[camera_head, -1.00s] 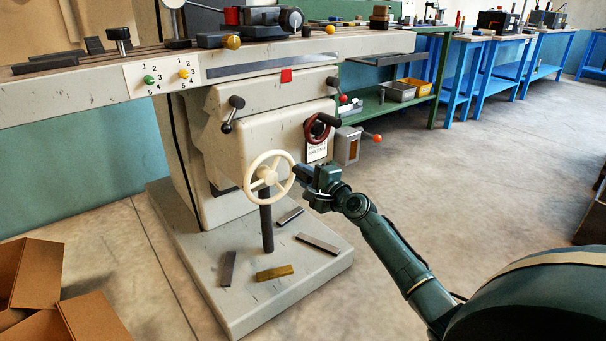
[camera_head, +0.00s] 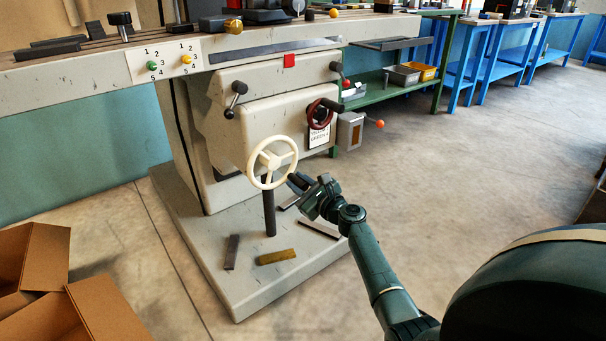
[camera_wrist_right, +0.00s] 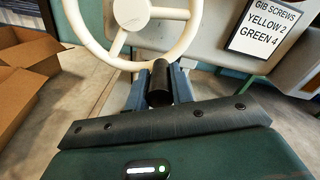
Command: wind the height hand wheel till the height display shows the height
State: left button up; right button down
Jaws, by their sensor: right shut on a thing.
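The cream hand wheel (camera_head: 293,148) stands at the front of the machine's grey knee, above a dark upright post. In the right wrist view its rim and spokes (camera_wrist_right: 193,30) fill the top. My right gripper (camera_head: 296,183) is at the wheel's lower right. Its fingers (camera_wrist_right: 158,88) are shut on the wheel's black handle (camera_wrist_right: 160,75), which sticks out towards the wrist. A grey box with an amber window (camera_head: 351,131) is on the knee's right side. I cannot tell whether it is the height display, and no height reading is legible. My left gripper is out of view.
A dark red wheel (camera_head: 315,123) sits above right of the cream one. A card (camera_wrist_right: 262,30) reads gib screws yellow 2, green 4. Metal bars lie on the machine's base (camera_head: 240,300). Cardboard boxes (camera_head: 110,310) stand at lower left. The floor at right is clear.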

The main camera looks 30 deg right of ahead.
pick_arm(q)
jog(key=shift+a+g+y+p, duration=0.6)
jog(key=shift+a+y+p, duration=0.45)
jog(key=shift+p, duration=2.3)
pick_arm(e)
jog(key=a+f+m, duration=0.2)
jog(key=a+m, duration=0.5)
jog(key=m, duration=0.4)
jog(key=shift+s+m, duration=0.4)
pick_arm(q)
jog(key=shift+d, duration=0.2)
pick_arm(e)
jog(key=shift+a, duration=0.15)
jog(key=c, duration=1.5)
grip_release()
jog(key=shift+o, duration=1.3)
jog(key=shift+w+r, duration=0.1)
jog(key=shift+r, duration=0.1)
jog(key=shift+d, duration=0.2)
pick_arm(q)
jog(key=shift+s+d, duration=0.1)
